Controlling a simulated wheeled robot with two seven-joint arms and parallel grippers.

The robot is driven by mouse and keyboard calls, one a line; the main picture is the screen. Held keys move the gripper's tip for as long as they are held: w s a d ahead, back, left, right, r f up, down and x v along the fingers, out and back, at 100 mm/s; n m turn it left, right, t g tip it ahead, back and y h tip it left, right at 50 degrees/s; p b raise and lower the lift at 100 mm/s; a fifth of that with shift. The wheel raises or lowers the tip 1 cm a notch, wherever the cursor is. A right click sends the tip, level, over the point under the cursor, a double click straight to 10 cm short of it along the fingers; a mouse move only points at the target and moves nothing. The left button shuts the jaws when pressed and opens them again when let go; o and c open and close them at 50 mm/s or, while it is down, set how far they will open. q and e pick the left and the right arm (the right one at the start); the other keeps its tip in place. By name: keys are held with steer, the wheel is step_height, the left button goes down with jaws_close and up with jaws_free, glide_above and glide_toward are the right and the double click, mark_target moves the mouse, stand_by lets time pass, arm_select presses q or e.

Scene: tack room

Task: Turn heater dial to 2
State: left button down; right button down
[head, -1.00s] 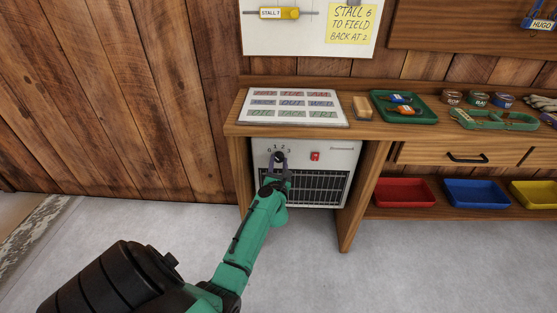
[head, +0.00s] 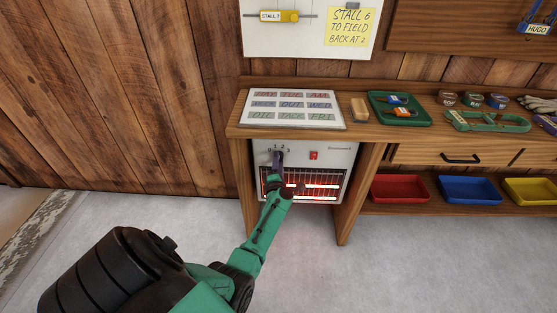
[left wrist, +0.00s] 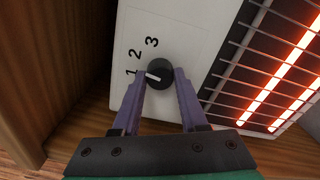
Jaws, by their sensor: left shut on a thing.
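The white heater (head: 335,151) stands under the counter in the head view, its bars (head: 327,186) glowing orange-red behind a dark grille. Its black dial (left wrist: 160,67) is at the upper left of its front, with printed numbers around it. In the left wrist view the white pointer mark is turned to the side of the 1 (left wrist: 130,72); the 2 (left wrist: 134,54) and 3 (left wrist: 152,41) are further round. My left gripper (left wrist: 161,78) has its purple fingers on both sides of the dial, shut on it. In the head view this gripper (head: 279,162) partly hides the dial. My right gripper is not in view.
A red switch (head: 314,155) is right of the dial. The counter (head: 242,127) above holds a lettered board (head: 292,124), a sponge-like block (head: 360,108) and a green tray (head: 375,118). The counter's leg (head: 352,205) stands close right of the heater. The floor in front is clear.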

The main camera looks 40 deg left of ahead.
arm_select(q)
steer(key=shift+m+p, duration=0.3)
steer(key=shift+m, duration=0.7)
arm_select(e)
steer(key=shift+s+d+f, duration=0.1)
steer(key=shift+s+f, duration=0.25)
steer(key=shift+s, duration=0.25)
arm_select(q)
steer(key=shift+c, duration=2.2)
jaws_free()
steer(key=p+v, duration=0.3)
steer(key=v, duration=1.1)
steer(key=shift+s+d, duration=0.2)
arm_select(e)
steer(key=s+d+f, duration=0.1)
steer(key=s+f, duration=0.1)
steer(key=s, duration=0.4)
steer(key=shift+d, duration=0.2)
